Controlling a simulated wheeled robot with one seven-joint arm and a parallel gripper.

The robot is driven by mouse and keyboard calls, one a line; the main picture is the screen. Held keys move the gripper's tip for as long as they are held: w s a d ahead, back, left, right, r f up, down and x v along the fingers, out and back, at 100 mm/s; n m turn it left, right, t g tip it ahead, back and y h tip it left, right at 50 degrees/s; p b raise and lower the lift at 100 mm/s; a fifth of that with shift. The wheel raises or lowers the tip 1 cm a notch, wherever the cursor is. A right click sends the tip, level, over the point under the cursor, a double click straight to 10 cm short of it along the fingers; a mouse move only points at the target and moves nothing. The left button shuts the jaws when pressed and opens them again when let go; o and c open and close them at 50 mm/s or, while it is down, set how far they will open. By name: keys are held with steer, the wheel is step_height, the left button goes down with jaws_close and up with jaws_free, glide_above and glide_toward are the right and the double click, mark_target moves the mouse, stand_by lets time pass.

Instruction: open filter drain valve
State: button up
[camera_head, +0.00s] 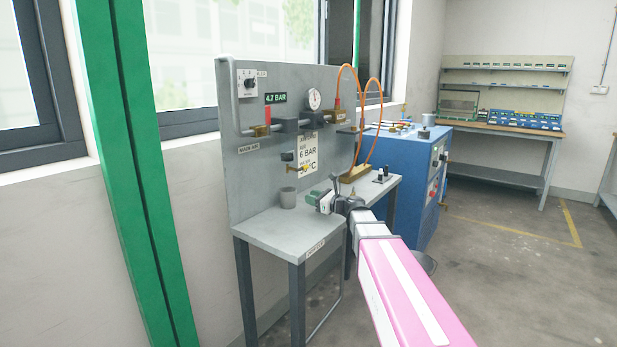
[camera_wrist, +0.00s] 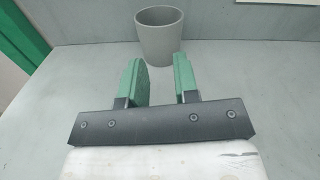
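My gripper (camera_head: 316,201) is low over the grey bench, just right of a grey cup (camera_head: 288,198). In the wrist view its two green fingers (camera_wrist: 160,75) are apart with nothing between them. The cup (camera_wrist: 160,38) stands upright beyond the fingertips, apart from them. Above the cup, on the upright panel, a small dark fitting (camera_head: 288,156) shows, with a yellow piece (camera_head: 303,168) to its lower right. Which of these is the filter drain valve I cannot tell at this size. Neither shows in the wrist view.
The grey panel (camera_head: 235,185) carries a 4.7 BAR display (camera_head: 275,98), a round gauge (camera_head: 314,98) and a knob (camera_head: 248,84). Orange hoses (camera_head: 381,110) loop at its right, ending at a brass block (camera_head: 354,174). A blue cabinet (camera_head: 425,190) stands behind. The bench front (camera_head: 275,232) is clear.

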mark_target(307, 168)
steer(key=w+d+r+n+g, duration=0.25)
steer(key=r+n, duration=0.35)
steer(key=n, duration=0.4)
steer(key=w+d+r+n+g, duration=0.25)
steer(key=r+n+g, duration=0.2)
steer(key=n, duration=0.55)
steer(key=shift+t+y, duration=0.3)
steer(key=shift+y, duration=0.1)
steer(key=x, duration=1)
steer(key=shift+a+r, duration=0.2)
steer(key=shift+r, duration=0.05)
steer(key=shift+s, duration=0.1)
jaws_close()
